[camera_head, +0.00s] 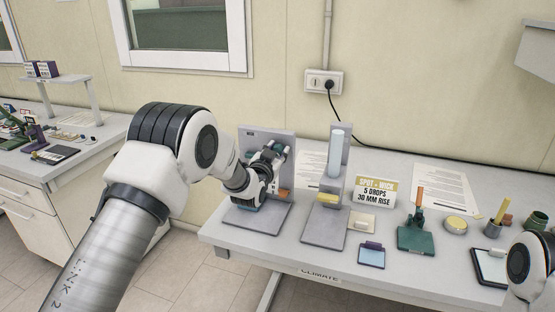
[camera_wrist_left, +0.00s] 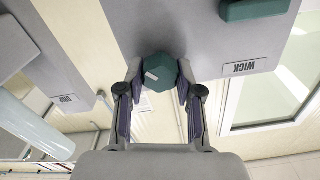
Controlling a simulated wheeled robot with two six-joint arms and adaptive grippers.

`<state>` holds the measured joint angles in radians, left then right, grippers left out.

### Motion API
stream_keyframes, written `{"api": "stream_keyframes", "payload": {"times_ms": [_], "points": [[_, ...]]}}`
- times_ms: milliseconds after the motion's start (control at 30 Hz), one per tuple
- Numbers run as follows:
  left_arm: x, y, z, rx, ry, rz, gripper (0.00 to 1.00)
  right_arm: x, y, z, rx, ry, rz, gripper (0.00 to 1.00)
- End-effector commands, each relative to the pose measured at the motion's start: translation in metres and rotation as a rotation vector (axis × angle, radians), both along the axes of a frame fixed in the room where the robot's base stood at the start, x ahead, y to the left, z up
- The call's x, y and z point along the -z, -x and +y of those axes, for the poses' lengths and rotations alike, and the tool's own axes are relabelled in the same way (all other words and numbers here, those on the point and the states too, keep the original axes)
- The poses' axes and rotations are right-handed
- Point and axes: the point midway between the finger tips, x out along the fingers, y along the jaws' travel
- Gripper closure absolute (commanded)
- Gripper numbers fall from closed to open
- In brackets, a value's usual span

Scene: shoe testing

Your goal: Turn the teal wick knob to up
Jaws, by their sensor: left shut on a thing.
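The teal wick knob (camera_wrist_left: 160,72) is a faceted knob with a small white mark on its face. It sits on the grey upright panel (camera_head: 254,135), beside an upside-down WICK label (camera_wrist_left: 239,67) in the left wrist view. My left gripper (camera_head: 274,158) reaches the panel from the front. Its two fingers (camera_wrist_left: 160,95) are on either side of the knob and shut on it. The white mark lies toward the picture's left in the wrist view. The arm and gripper hide the knob in the head view. My right gripper is out of view.
A second grey stand (camera_head: 323,228) with a clear tube (camera_head: 338,155) stands just right of the left gripper. A SPOT + WICK sign (camera_head: 374,191), a green stand (camera_head: 416,236) and a round tin (camera_head: 455,225) are farther right. A teal block (camera_wrist_left: 254,9) is on the panel near the label.

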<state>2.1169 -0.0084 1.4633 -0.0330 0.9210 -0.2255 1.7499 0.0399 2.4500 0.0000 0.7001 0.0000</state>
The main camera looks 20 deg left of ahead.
Motion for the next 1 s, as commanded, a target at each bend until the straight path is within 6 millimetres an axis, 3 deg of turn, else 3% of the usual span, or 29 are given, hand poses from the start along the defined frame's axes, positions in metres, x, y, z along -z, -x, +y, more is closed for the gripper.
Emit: {"api": "stream_keyframes", "payload": {"times_ms": [33,300,1000], "points": [[0.009,0.001,0.000,-0.001,0.041,0.009,0.99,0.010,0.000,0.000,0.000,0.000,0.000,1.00],[0.010,0.001,0.001,-0.001,0.296,0.021,0.99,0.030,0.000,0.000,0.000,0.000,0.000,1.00],[0.011,0.001,0.001,-0.002,0.959,0.048,0.99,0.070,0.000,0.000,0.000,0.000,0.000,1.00]]}}
